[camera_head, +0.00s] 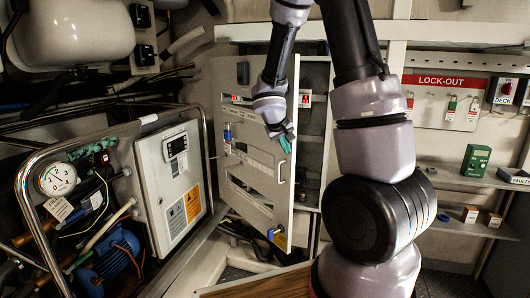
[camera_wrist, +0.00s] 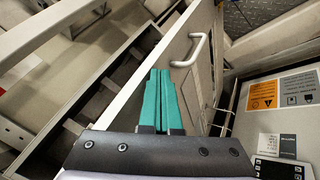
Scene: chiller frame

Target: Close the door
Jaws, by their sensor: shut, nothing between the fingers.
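The door (camera_head: 259,158) is a light grey panel in the middle of the head view, standing open at an angle from the cabinet behind it. It carries a bar handle (camera_head: 282,172) near its right edge, and the handle also shows in the wrist view (camera_wrist: 191,50). My gripper (camera_head: 285,142) has teal fingers and is at the door's upper right edge, above the handle. In the wrist view the fingers (camera_wrist: 160,98) are together and empty, over or beside the door's edge. I cannot tell whether they touch the door.
A control box (camera_head: 172,180) with a metal guard rail (camera_head: 25,200) stands left of the door. Inside the cabinet, shelf compartments (camera_wrist: 95,105) show in the wrist view.

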